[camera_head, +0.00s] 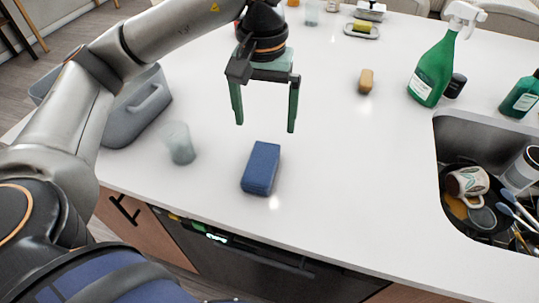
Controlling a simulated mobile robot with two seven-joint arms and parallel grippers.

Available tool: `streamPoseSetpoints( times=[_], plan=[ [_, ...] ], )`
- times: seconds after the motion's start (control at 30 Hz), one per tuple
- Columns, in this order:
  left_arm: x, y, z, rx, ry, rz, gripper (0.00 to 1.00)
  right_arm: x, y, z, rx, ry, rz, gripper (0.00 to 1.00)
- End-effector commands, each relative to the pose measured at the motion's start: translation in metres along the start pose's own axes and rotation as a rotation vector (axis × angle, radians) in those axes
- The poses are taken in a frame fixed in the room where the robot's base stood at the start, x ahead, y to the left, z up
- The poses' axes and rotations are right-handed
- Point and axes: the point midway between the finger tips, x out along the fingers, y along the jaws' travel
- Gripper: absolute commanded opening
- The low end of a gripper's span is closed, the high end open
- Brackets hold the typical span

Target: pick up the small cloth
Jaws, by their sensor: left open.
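A small blue block-shaped thing (261,168), perhaps the folded cloth, lies on the white countertop near its front edge. My left gripper (265,127) has its two green fingers spread and pointing down. It is above and behind the blue thing in the picture, apart from it, with nothing between the fingers. My right gripper is not in view.
A clear glass (180,143) stands left of the blue thing, and a grey caddy (138,108) is farther left. A tan sponge (366,81) and a green spray bottle (433,70) are at the right. The sink (470,137) holds dishes. The middle counter is clear.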

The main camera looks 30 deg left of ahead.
Motion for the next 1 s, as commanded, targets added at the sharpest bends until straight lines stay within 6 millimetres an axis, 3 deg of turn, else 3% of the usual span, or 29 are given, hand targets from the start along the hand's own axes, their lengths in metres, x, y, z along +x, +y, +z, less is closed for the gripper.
streamPoseSetpoints(
  times=[0.53,0.73,1.0],
  plan=[
    [0.067,-0.005,-0.002,0.005,0.010,-0.014,1.00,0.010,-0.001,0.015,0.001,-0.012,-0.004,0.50],
    [0.079,-0.006,0.001,0.003,0.010,-0.015,1.00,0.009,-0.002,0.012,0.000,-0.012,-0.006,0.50],
    [0.116,-0.009,0.006,0.003,0.009,-0.014,1.00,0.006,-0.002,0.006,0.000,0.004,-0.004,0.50]
  ],
)
